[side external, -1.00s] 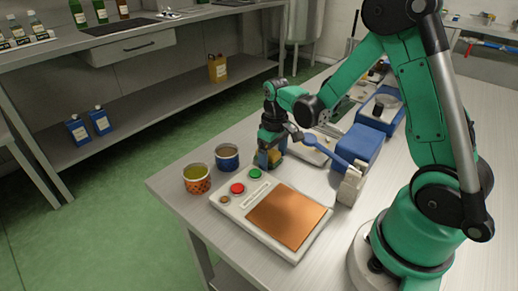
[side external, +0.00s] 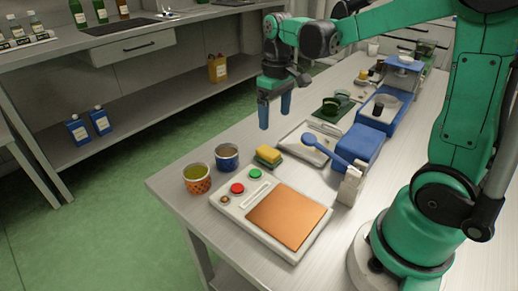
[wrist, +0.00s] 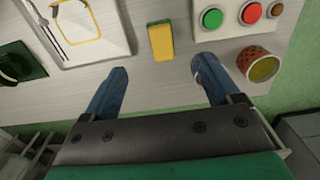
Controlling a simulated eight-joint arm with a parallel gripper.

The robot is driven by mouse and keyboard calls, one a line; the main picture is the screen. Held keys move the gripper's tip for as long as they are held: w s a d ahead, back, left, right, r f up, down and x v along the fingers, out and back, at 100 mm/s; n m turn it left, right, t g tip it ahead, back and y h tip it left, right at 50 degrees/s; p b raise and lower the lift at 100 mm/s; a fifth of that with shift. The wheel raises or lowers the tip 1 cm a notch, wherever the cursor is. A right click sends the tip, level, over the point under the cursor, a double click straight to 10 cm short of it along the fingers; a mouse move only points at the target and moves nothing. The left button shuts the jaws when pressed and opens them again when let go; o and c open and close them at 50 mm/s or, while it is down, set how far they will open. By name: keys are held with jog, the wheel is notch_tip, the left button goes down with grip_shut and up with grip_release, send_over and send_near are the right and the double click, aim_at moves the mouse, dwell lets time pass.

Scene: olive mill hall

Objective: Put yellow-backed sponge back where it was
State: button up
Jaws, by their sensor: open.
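The yellow-backed sponge (side external: 268,154) lies flat on the table, yellow side up with a green layer beneath. It sits between the blue cup and the white tray, just behind the button panel. In the wrist view the sponge (wrist: 161,41) shows beyond the fingertips, apart from them. My gripper (side external: 274,110) is raised above the table's left edge, behind the sponge in the side view, its blue fingers pointing down. In the wrist view my gripper (wrist: 158,75) has its fingers wide apart with nothing between them.
A blue cup (side external: 227,157) and an orange patterned cup (side external: 197,178) stand left of the sponge. The button panel (side external: 228,209) with an orange plate is in front.

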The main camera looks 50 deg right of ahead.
jog(key=s+a+r+t, duration=0.2)
jog(key=s+a+t, duration=0.3)
jog(key=a+t, duration=0.2)
jog(key=shift+s+a, duration=0.15)
jog(key=shift+a, duration=0.65)
dwell(0.7)
